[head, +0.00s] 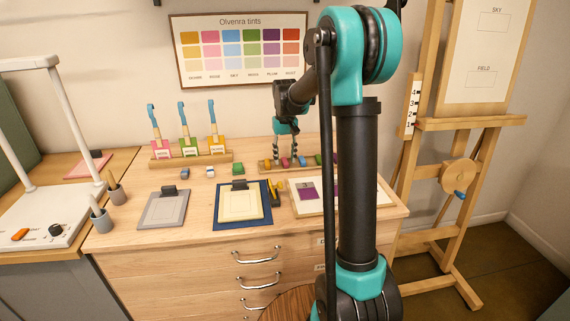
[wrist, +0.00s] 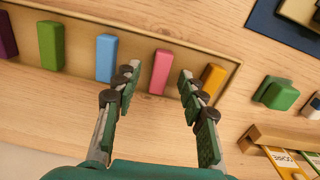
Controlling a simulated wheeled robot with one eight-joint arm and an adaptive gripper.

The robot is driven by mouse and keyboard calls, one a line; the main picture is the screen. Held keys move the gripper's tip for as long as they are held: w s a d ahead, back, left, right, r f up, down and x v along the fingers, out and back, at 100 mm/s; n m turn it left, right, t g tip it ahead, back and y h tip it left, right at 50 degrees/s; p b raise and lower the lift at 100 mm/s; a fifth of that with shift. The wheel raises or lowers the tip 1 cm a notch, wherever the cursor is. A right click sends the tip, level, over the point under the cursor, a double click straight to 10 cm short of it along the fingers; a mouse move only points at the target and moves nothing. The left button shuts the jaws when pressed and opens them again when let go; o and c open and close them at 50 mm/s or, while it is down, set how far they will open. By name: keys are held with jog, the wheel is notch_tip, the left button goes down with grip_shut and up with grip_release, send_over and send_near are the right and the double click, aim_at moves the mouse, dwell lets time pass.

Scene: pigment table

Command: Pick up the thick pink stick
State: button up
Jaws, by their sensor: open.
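The thick pink stick (wrist: 160,72) lies in a shallow wooden tray (wrist: 206,55) in the wrist view, between a blue stick (wrist: 106,58) and an orange-yellow stick (wrist: 212,78). My gripper (wrist: 157,80) is open, with one fingertip on each side of the pink stick and a visible gap on both sides. The right finger is close to the orange-yellow stick. In the head view my gripper (head: 287,150) points down over the tray at the back of the table, and its fingers partly hide the sticks.
A green stick (wrist: 51,46) and a purple stick (wrist: 6,36) lie farther left in the tray. A green block (wrist: 276,93) lies outside it at right. A wooden rack (head: 190,160) with brushes stands left of the tray. A blue mat (head: 243,209) lies in front.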

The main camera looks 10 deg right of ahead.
aim_at(285, 160)
jog(key=shift+f, duration=0.35)
jog(key=shift+c, duration=0.3)
grip_shut()
jog(key=shift+r, duration=0.15)
notch_tip(285, 160, up, 20)
